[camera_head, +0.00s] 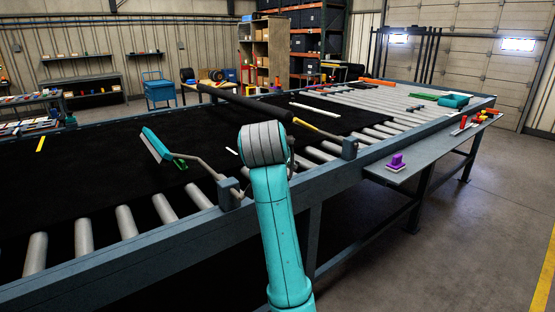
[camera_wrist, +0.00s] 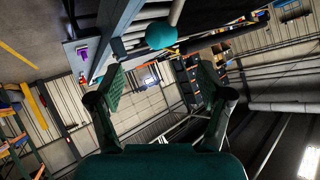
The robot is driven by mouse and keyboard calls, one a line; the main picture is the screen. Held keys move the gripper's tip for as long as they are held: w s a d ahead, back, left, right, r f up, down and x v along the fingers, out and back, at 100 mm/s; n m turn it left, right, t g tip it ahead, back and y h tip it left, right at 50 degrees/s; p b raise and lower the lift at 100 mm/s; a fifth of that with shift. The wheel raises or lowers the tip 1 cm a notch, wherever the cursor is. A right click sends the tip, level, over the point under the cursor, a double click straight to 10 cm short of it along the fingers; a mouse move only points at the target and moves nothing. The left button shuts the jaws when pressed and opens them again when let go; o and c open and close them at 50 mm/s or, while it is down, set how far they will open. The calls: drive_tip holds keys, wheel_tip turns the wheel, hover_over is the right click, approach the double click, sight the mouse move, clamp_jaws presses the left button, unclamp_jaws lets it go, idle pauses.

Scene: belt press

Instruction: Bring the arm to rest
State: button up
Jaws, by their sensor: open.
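My teal arm rises in front of the roller table (camera_head: 190,237) in the head view, ending there in a grey banded joint. My gripper is not visible in the head view. In the wrist view, my gripper (camera_wrist: 161,84) is open, its two dark green fingers wide apart with nothing between them. Beyond the fingertips, the wrist view shows a teal rounded thing (camera_wrist: 161,36) on a grey rod. I cannot tell what it is.
A black belt (camera_head: 75,185) covers much of the rollers. A side shelf (camera_head: 425,158) holds a purple block (camera_head: 396,162). The floor at right is clear.

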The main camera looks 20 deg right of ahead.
drive_tip(key=s+f+n+t+y, duration=0.1)
drive_tip(key=s+f+n, duration=0.15)
drive_tip(key=f, duration=0.85)
drive_tip(key=s+f+n, duration=0.1)
drive_tip(key=s+f, duration=0.2)
drive_tip(key=f, duration=0.8)
drive_tip(key=s+a+f+n+t+y, duration=0.1)
drive_tip(key=s+a+f+n+y, duration=0.15)
drive_tip(key=s+f, duration=1.3)
drive_tip(key=s+a+f+n+t+y, duration=0.1)
drive_tip(key=s+f+n+y, duration=0.2)
drive_tip(key=s, duration=1.8)
drive_tip(key=s+r, duration=0.3)
drive_tip(key=s, duration=0.6)
drive_tip(key=s+r+t+h, duration=0.1)
drive_tip(key=s+r, duration=0.3)
drive_tip(key=s, duration=0.5)
drive_tip(key=shift+a+r+n, duration=0.15)
drive_tip(key=shift+n, duration=0.15)
